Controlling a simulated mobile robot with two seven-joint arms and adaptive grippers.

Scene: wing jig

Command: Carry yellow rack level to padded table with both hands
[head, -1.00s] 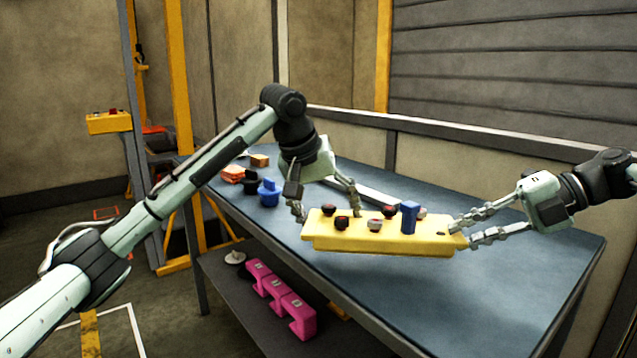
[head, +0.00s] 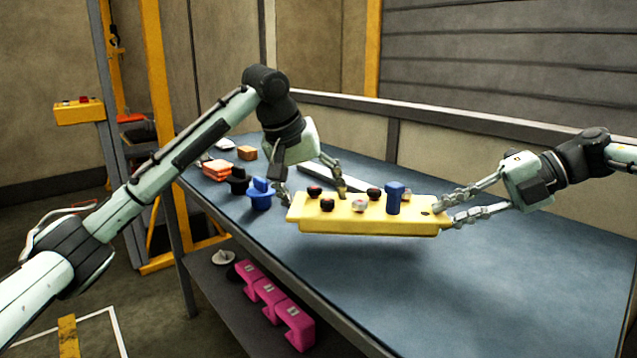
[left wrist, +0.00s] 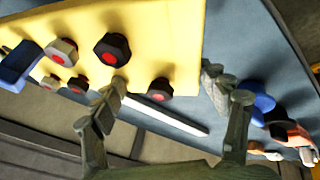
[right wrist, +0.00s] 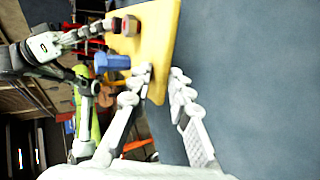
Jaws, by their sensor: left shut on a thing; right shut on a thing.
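The yellow rack (head: 370,225) is held above the blue-grey table top (head: 500,270), with a shadow under it. It looks nearly level. It carries several dark and grey pegs with red centres and one blue peg (head: 395,197). My left gripper (head: 315,193) is shut on the rack's left end; the rack also shows in the left wrist view (left wrist: 160,30). My right gripper (head: 446,208) is shut on the rack's right end, and the rack shows in the right wrist view (right wrist: 160,40).
Blue (head: 260,195), black (head: 238,180) and orange (head: 215,169) items lie on the table's left end, near a long pale bar (head: 345,178). Magenta brackets (head: 268,295) sit on the lower shelf. A yellow post (head: 158,100) stands at left. Floor at lower left is open.

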